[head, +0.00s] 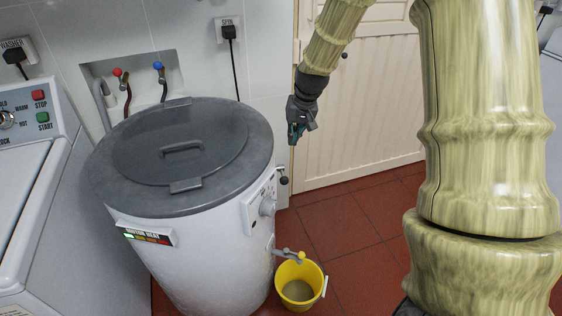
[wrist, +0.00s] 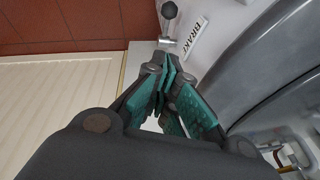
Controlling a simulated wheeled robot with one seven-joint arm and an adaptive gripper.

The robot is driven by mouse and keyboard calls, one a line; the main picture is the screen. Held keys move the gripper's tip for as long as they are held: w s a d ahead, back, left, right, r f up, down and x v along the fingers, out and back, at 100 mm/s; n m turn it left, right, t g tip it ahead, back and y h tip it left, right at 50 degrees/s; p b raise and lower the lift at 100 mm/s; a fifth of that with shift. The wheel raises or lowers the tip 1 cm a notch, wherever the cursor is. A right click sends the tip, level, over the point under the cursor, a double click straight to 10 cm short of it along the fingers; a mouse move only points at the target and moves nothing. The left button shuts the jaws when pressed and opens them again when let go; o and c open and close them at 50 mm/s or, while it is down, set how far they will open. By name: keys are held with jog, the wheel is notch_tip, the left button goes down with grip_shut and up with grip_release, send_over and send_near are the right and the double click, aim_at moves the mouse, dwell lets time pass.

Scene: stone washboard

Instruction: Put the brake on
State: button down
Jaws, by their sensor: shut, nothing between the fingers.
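The brake lever (head: 284,180) is a short metal lever with a dark ball knob on the right side of the round white machine (head: 190,250). In the wrist view the lever (wrist: 169,11) is at the top, beside a white label reading BRAKE (wrist: 199,36). My gripper (head: 294,134) hangs above the lever in the head view, in front of the white door. In the wrist view its teal-padded fingers (wrist: 166,68) are together and empty, pointing toward the lever. The fingertips look apart from the lever. The lever's pivot is hard to make out.
A grey lid (head: 150,140) with a handle covers the machine. A dial (head: 267,207) and a tap (head: 290,255) stick out of its side. A yellow bucket (head: 300,290) stands below the tap. A white washer (head: 25,190) is at left, a door (head: 365,110) behind.

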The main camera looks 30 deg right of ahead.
send_over(283, 171)
jog(key=d, duration=0.1)
jog(key=shift+f, duration=4.65)
jog(key=f, duration=0.1)
jog(key=s+f+p, duration=0.1)
jog(key=shift+s+a+f, duration=0.2)
jog(key=shift+a+f, duration=0.1)
jog(key=shift+a, duration=0.05)
jog(key=shift+s+a+f, duration=0.25)
jog(key=shift+f, duration=0.3)
jog(key=shift+a+f+b, duration=0.1)
jog(key=shift+f+b, duration=0.05)
jog(key=shift+b, duration=0.15)
